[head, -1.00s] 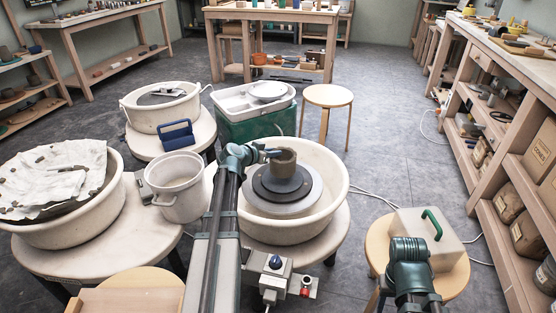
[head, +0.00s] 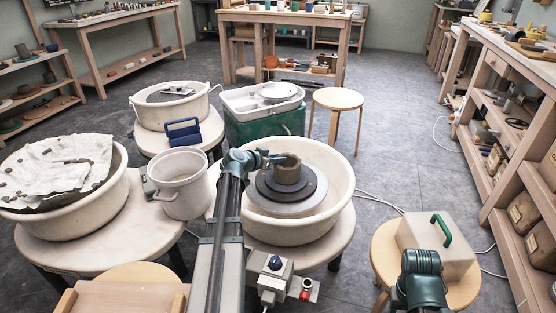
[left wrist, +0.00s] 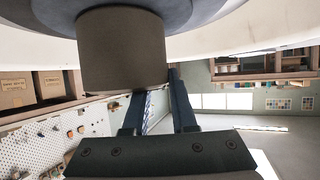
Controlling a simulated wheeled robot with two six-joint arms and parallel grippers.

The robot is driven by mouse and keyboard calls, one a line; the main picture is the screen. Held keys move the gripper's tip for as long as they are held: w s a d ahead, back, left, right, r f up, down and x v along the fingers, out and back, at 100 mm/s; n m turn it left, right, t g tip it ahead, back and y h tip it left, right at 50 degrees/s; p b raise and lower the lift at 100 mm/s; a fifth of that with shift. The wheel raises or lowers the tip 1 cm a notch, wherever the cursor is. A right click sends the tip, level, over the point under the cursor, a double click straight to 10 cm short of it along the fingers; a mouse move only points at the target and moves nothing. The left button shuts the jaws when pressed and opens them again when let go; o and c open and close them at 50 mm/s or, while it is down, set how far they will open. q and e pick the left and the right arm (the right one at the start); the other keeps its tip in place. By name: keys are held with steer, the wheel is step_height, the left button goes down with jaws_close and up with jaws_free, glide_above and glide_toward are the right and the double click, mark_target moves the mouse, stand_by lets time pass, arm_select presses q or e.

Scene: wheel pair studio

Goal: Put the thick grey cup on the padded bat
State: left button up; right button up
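The thick grey cup (head: 287,172) stands upright on the dark round disc (head: 268,192) of the front wheel. It also shows, upside down and large, in the left wrist view (left wrist: 122,50). My left gripper (head: 274,157) is at the cup's left rim. In the left wrist view its fingers (left wrist: 155,105) are apart at the rim; one tip is hidden by the cup, the other lies beside its wall. Whether they pinch the wall is unclear. I cannot surely identify the padded bat; a flat grey piece (head: 170,95) lies in the rear wheel's basin.
The front basin's raised rim (head: 338,165) surrounds the cup. A pale bucket (head: 181,190) and a blue-handled item (head: 183,133) stand left of my left arm. A white tray (head: 245,100) with a round white piece is behind. A green-handled box (head: 420,240) sits at right.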

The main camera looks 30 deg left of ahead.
arm_select(q)
steer(key=o, duration=0.4)
steer(key=shift+r, duration=0.2)
steer(key=p+v, duration=0.5)
steer(key=v, duration=0.7)
steer(key=shift+s, duration=0.1)
